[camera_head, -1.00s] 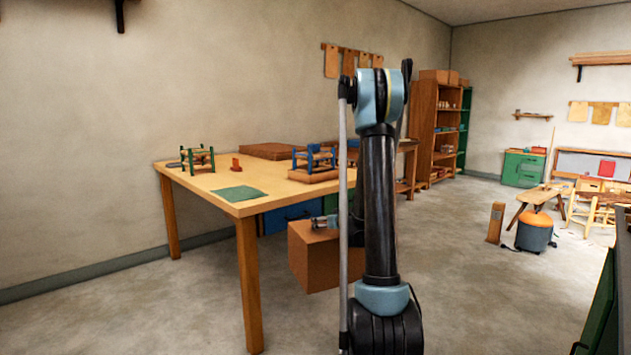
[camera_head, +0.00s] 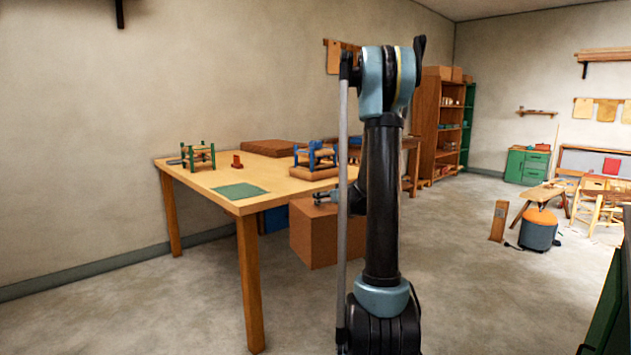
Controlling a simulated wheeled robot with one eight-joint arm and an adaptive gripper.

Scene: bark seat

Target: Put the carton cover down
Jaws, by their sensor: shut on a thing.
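The carton cover (camera_head: 314,238) is a plain brown box shape beside the right side of the wooden table (camera_head: 215,205), its top near the height of the tabletop. My gripper (camera_head: 322,197) is at its top edge and shut on it. My own arm stands in front and hides the cover's right part and most of the wrist. The cover looks upright. I cannot tell for certain whether its lower edge is clear of the floor.
On the table are a green mat (camera_head: 240,190), a small green-legged stool frame (camera_head: 198,156), a blue one (camera_head: 316,156) and a red-brown block (camera_head: 237,161). A blue container (camera_head: 272,221) is under the table. An orange-topped bin (camera_head: 539,229) stands at right. Floor between is open.

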